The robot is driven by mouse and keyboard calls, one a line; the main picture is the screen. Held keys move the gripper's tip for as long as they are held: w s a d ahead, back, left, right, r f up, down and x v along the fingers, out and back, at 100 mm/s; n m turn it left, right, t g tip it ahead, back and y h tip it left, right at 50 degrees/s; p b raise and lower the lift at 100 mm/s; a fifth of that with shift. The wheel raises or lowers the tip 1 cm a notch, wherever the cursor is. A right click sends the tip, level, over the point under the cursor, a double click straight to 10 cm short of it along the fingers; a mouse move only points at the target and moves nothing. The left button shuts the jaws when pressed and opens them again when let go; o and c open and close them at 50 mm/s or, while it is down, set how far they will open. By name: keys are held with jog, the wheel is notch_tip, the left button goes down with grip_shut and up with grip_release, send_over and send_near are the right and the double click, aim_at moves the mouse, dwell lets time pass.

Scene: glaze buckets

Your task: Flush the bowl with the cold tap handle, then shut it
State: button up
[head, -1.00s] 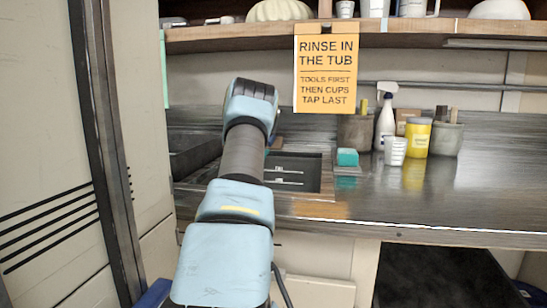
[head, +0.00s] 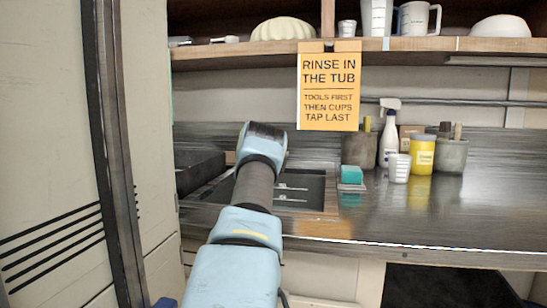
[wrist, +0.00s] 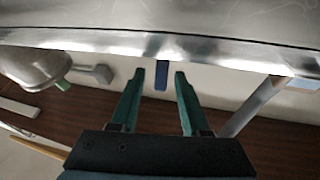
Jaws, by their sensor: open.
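My gripper (wrist: 159,74) is open in the wrist view, its two green fingers apart with nothing held. A small blue upright piece (wrist: 162,78) shows in line with the gap between the fingertips, below a shiny metal edge; it may be the cold tap handle, but I cannot tell for sure. In the head view, a dark sunken basin (head: 303,188) is set in the metal counter, partly behind my arm. My gripper is hidden in the head view. I see no tap spout or running water.
An orange sign (head: 329,85) hangs from the shelf (head: 400,46). The counter's front right is clear.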

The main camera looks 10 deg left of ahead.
grip_shut()
dwell(0.4)
